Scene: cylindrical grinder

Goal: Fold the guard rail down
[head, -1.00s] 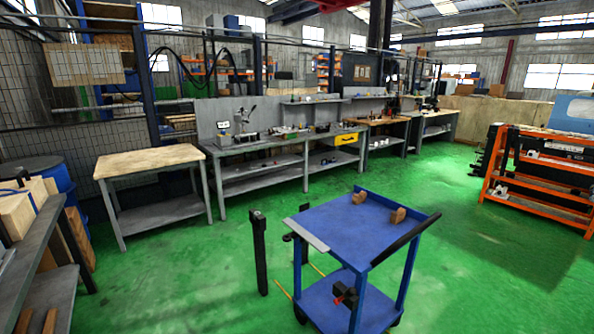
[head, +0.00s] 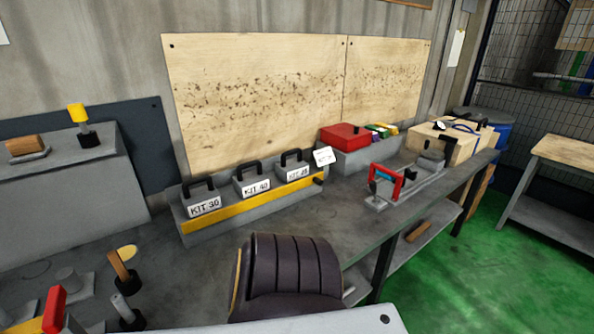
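A yellow rail (head: 250,204), which looks like the guard rail, runs along the front of a grey rack (head: 186,233) on the workbench. It stands in front of three grey kit boxes with black handles, labelled KIT 30 (head: 204,206), KIT 40 (head: 256,186) and one less legible kit (head: 297,173). A small black knob (head: 318,181) sits at the rail's right end. The rail appears raised across the lower fronts of the boxes. Neither of my grippers shows in the head view.
A dark ribbed chair back (head: 287,275) stands before the bench. Handled tools (head: 122,270) stand at lower left. Green floor (head: 450,270) is open at right.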

